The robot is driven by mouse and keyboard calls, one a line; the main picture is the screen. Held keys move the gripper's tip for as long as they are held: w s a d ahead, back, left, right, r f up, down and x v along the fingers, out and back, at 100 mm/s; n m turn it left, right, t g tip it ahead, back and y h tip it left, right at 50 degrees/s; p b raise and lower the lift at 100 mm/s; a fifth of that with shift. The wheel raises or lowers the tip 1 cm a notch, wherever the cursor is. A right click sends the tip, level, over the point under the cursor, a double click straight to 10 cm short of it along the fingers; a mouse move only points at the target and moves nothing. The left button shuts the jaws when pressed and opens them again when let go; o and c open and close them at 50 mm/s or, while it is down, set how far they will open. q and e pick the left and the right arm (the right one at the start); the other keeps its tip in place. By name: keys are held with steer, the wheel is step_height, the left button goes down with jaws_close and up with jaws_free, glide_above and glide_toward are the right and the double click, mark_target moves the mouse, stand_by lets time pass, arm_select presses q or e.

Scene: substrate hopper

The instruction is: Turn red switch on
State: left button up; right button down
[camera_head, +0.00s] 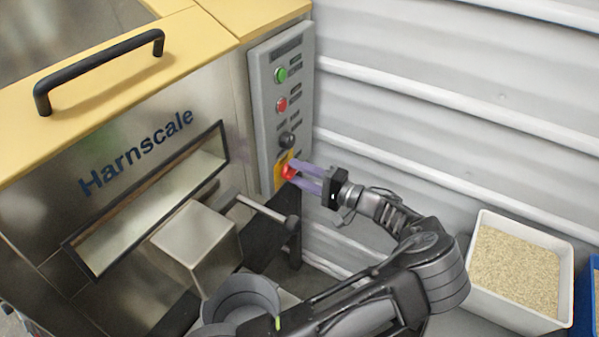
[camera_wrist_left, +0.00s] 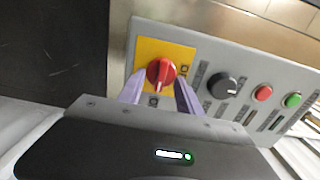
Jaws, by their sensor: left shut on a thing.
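The red switch (camera_head: 289,172) is a rotary knob on a yellow plate at the lower end of the grey control panel (camera_head: 264,120). In the left wrist view, the red switch (camera_wrist_left: 160,74) has a white mark on its handle, and small labels show on the yellow plate (camera_wrist_left: 146,48). My left gripper (camera_head: 291,173) has its two purple fingers on either side of the knob, shut on it. The fingers partly cover the knob and plate in the head view. My right gripper is in neither view.
A black knob (camera_head: 287,139), a red button (camera_head: 282,104) and a green button (camera_head: 281,75) sit above the switch. The steel Harnscale hopper (camera_head: 190,90) stands left, with a protruding bar (camera_head: 262,208) below the panel. A white bin (camera_head: 480,285) of grain stands right.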

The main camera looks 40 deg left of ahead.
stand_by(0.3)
arm_select(q)
steer(key=o, duration=1.4)
steer(key=shift+c, duration=0.2)
steer(key=shift+d, duration=0.1)
steer(key=d, duration=0.7)
steer(key=shift+w+d+b, duration=0.3)
steer(key=shift+w+d, duration=0.05)
steer(key=shift+w, duration=0.1)
